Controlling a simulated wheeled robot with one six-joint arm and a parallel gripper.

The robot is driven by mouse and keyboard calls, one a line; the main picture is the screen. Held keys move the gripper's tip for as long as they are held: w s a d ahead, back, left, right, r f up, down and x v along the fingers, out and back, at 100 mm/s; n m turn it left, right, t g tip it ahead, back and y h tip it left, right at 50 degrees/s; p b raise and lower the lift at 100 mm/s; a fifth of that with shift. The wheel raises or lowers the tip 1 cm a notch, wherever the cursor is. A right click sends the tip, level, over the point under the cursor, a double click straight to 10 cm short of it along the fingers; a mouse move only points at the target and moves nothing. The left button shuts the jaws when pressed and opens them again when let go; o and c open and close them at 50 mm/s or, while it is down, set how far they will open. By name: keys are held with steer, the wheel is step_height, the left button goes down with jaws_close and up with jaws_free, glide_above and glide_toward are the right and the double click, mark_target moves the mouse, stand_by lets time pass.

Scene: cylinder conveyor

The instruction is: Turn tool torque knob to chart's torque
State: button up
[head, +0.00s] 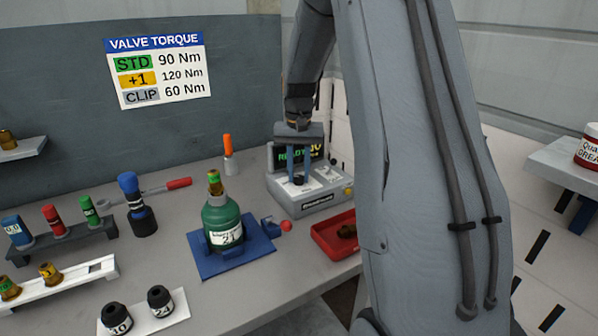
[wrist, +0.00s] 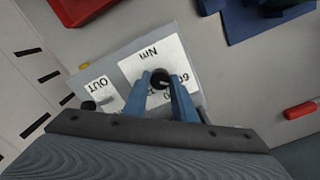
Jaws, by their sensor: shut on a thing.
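The valve torque chart (head: 156,70) on the back wall reads STD 90 Nm, +1 120 Nm and CLIP 60 Nm. The grey torque tool box (head: 318,203) stands below my arm. Its dark screen (head: 290,155) shows green "READY" and yellow characters partly hidden by my gripper. My gripper (head: 298,176) points down and is shut on the black torque knob (wrist: 160,79), with a blue finger on either side of it. The knob sits on a white dial plate (wrist: 178,62) marked "Nm"; a "60" shows near the right finger. The knob's exact setting is too small to read.
A green cylinder (head: 222,224) labelled 21 stands in a blue holder (head: 205,264) left of the tool box. A red tray (head: 330,238) lies in front of the box. Several coloured valves and dark sockets (head: 160,300) stand at left; a red-handled wrench (head: 165,187) lies behind.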

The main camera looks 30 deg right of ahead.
mark_target(299, 177)
steer(key=m, duration=0.4)
steer(key=shift+r+m+p, duration=0.1)
steer(key=shift+m+p, duration=0.2)
steer(key=shift+p, duration=0.05)
steer(key=m, duration=0.4)
steer(key=shift+m, duration=0.4)
steer(key=o, duration=1)
steer(key=shift+o, duration=0.2)
steer(key=shift+r+b, duration=0.8)
steer(key=shift+r, duration=3.05)
